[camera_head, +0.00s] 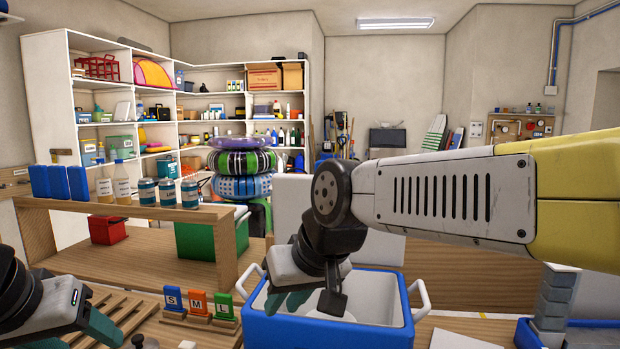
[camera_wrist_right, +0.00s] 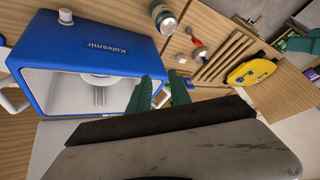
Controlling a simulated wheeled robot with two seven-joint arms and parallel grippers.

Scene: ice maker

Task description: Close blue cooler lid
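The blue cooler (camera_head: 325,332) stands open at the bottom middle of the head view, its white inside showing. Its lid (camera_head: 290,206) appears as a white panel standing up behind the opening, partly hidden by my right arm. My right gripper (camera_head: 287,300) hangs over the cooler's left part, with nothing seen between its green fingers. In the right wrist view the fingers (camera_wrist_right: 167,92) are a little apart beside the cooler (camera_wrist_right: 105,42), near the rim of its opening. My left gripper (camera_head: 98,328) is at the lower left, its fingers partly cut off by the frame.
Blue, orange and green S, M, L markers (camera_head: 198,303) stand left of the cooler, near a slatted wooden rack (camera_head: 125,312). A wooden shelf (camera_head: 130,208) with bottles and cans stands behind them. A grey stacked object (camera_head: 555,297) is at the right.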

